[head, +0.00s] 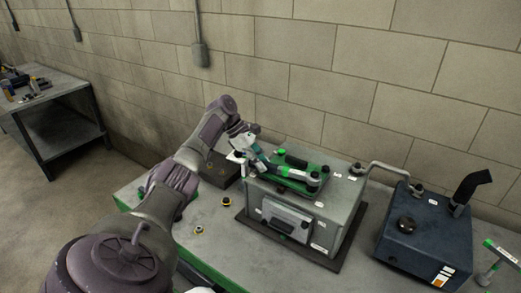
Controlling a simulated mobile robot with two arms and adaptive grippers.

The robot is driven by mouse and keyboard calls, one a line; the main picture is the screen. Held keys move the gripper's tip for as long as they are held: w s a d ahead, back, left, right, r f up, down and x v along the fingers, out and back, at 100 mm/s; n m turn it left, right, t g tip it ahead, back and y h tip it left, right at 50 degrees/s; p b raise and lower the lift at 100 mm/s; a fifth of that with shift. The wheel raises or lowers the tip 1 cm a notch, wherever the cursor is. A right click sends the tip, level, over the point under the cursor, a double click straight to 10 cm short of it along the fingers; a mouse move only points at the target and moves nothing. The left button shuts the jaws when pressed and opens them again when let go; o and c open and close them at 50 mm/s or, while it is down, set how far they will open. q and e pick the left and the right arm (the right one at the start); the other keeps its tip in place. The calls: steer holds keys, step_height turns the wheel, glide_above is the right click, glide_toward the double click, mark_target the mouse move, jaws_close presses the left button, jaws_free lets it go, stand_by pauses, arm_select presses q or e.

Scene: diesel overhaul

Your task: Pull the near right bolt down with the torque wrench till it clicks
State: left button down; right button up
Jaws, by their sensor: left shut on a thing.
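A grey engine block (324,215) stands on a dark base plate on the bench, with a green plate (313,173) and dark fittings on top. My left gripper (247,150) is at the back left of the block and shut on a slim tool with a green band (259,153), which looks like the torque wrench. The tool slants down to the right, over the left end of the green plate. Whether its head sits on a bolt is too small to tell. The near right bolt (313,180) appears as a dark round head at the right end of the plate. My right gripper is not in view.
A dark blue tank (421,241) with a bent pipe stands right of the block. A T-shaped tool (499,254) is at the far right. A brick wall closes the back.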

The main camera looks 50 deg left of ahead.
arm_select(q)
steer(key=shift+w+a+r, duration=0.1)
steer(key=shift+w+r, duration=0.05)
steer(key=shift+r, duration=0.05)
steer(key=shift+w+a+m+b, duration=0.15)
steer(key=shift+w+m+b, duration=0.2)
steer(key=shift+b, duration=0.35)
steer(key=shift+w+f+b, duration=0.15)
steer(key=shift+w+b, duration=0.05)
steer(key=shift+b, duration=0.2)
steer(key=shift+w+a+b, duration=0.1)
steer(key=shift+w+b, duration=0.15)
steer(key=shift+b, duration=0.55)
steer(key=shift+m, duration=0.25)
